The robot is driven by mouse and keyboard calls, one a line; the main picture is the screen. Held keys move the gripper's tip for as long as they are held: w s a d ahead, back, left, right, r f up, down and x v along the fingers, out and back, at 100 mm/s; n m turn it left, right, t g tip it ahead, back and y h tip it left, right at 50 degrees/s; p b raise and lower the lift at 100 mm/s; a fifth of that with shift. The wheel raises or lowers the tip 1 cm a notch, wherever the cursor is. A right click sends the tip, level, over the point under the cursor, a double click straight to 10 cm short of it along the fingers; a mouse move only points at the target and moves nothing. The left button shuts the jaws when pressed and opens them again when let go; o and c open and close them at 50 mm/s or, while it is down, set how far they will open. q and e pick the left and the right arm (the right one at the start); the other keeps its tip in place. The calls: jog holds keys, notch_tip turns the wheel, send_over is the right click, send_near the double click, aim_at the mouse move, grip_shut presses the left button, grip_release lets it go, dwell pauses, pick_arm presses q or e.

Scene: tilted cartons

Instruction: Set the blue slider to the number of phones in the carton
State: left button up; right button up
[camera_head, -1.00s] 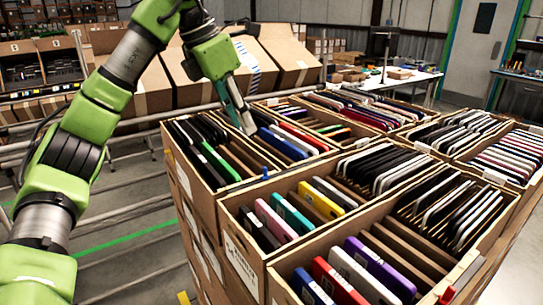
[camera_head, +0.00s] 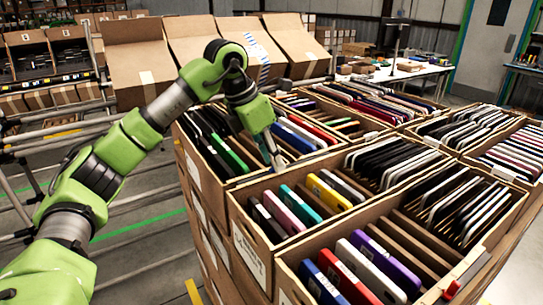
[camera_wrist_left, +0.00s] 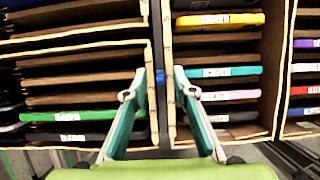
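The small blue slider (camera_wrist_left: 160,76) shows in the left wrist view, in the dark slot between two carton walls. My left gripper (camera_wrist_left: 158,98) is open, its two teal-lined fingers on either side of the slider's line and apart from it in the picture. In the head view my left gripper (camera_head: 278,162) points down at the shared edge of the cartons and hides the slider. The near carton (camera_head: 248,228) holds black, pink, teal, yellow and grey phones in slots. The carton behind it (camera_head: 187,155) holds black and green phones. My right gripper is not in view.
More cartons with upright phones crowd close by, such as the front one (camera_head: 285,283) and the right one (camera_head: 520,165). Tilted cartons (camera_head: 140,70) stand on a metal rack at the back. A white worktable (camera_head: 420,75) stands further off.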

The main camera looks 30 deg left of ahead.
pick_arm(q)
grip_shut()
jog(key=shift+w+d+r, duration=0.15)
jog(key=shift+w+r, duration=0.05)
jog(key=shift+w, duration=0.05)
jog(key=w+d+p, duration=0.1)
jog(key=w, duration=0.1)
jog(key=w+d+p, duration=0.1)
jog(key=w+p, duration=0.1)
jog(key=w+d+p, duration=0.1)
jog(key=w, duration=0.1)
jog(key=shift+w+d, duration=0.2)
jog(key=shift+d, duration=0.2)
jog(key=shift+w+d+f, duration=0.1)
jog(key=shift+w, duration=0.15)
grip_release()
jog(key=shift+s, duration=0.1)
